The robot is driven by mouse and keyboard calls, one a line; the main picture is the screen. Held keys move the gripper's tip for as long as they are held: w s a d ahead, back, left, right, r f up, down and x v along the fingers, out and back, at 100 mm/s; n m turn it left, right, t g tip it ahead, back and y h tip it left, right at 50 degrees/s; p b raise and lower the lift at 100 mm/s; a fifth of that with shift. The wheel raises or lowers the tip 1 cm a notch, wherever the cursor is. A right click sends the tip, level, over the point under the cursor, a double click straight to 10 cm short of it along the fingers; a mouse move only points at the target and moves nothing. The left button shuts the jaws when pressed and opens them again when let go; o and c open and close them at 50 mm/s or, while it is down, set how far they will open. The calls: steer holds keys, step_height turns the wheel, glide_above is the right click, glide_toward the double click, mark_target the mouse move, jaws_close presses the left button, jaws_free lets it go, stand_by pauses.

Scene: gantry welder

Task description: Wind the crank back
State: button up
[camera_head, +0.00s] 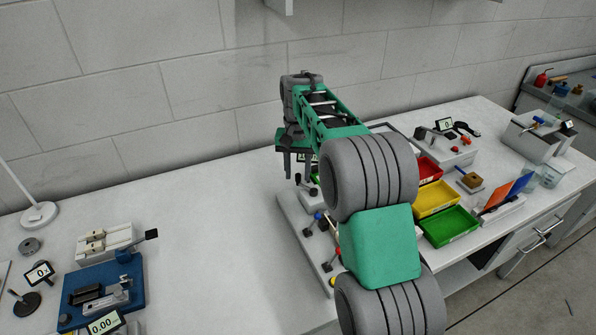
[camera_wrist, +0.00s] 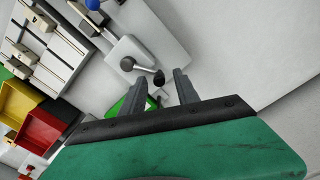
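The black knob shows in the gap between the fingertips. I cannot tell how far the fingertips are from it in depth, and no contact is clear. In the head view, my gripper (camera_head: 298,166) hangs fingers down over the bench, above the grey base plate (camera_head: 296,222). My arm hides much of the device there.
Red (camera_head: 428,168), yellow (camera_head: 436,198) and green (camera_head: 449,226) bins stand right of my arm. A blue-based fixture (camera_head: 100,290) is at the front left. A wall (camera_head: 150,80) runs behind the bench. The bench between lamp and arm is mostly clear.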

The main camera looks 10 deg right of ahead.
steer(key=shift+f, duration=0.25)
steer(key=shift+c, duration=0.5)
jaws_close()
